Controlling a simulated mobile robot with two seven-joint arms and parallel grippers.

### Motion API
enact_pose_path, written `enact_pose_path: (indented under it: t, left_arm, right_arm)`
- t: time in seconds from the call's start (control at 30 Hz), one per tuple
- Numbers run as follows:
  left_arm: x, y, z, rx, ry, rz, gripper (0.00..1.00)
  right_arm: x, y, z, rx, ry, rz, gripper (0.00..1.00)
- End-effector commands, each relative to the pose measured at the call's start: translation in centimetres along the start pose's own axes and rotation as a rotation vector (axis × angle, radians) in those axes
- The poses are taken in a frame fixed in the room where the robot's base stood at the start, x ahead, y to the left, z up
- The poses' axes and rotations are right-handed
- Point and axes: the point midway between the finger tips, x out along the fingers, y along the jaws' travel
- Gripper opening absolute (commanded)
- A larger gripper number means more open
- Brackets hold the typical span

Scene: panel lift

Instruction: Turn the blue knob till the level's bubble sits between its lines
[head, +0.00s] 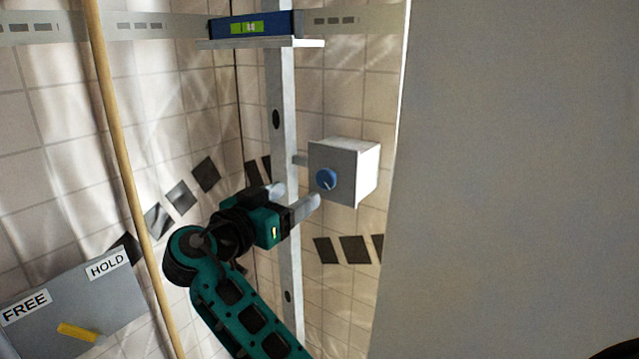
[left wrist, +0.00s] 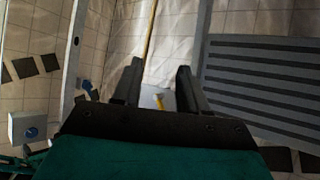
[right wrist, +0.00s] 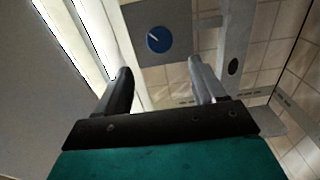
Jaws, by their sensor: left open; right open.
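The blue knob (head: 326,179), with a white pointer mark, sits on the front of a pale box (head: 358,172). My right gripper (head: 299,194) is open and empty, just short of the knob. In the right wrist view the knob (right wrist: 159,39) shows ahead of the gap between the fingertips (right wrist: 160,72), apart from both. The blue level (head: 222,28) lies on a shelf at the top, with a green vial (head: 250,28); the bubble is too small to place against the lines. My left gripper (left wrist: 159,72) is open and empty, seen only in the left wrist view.
A metal upright (head: 289,240) stands behind my right gripper. The shelf (head: 311,43) is above. A wooden pole (head: 118,160) crosses the left side. A grey panel (head: 125,295) carries FREE and HOLD labels and a yellow lever (head: 78,332). A large grey surface (head: 510,180) fills the right.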

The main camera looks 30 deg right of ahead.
Motion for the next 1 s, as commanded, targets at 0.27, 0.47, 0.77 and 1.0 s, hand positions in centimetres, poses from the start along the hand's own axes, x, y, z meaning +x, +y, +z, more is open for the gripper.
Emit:
enact_pose_path:
  t: [0.27, 0.47, 0.77, 1.0]
  left_arm:
    - [0.2, 0.1, 0.3, 0.000, -0.002, 0.003, 0.43]
    - [0.2, 0.2, 0.2, 0.000, 0.004, 0.006, 0.43]
    - [0.2, 0.3, 0.0, 0.000, 0.007, 0.008, 0.43]
    - [0.2, 0.3, 0.1, 0.000, 0.005, 0.008, 0.43]
  right_arm:
    - [5.8, 0.0, 0.0, -0.002, 0.003, 0.002, 0.69]
    - [8.1, 0.0, 0.1, -0.003, 0.001, 0.000, 0.69]
    - [8.8, 0.0, 0.0, -0.002, -0.001, -0.001, 0.69]
    - [8.7, 0.0, 0.0, -0.002, -0.001, -0.001, 0.55]
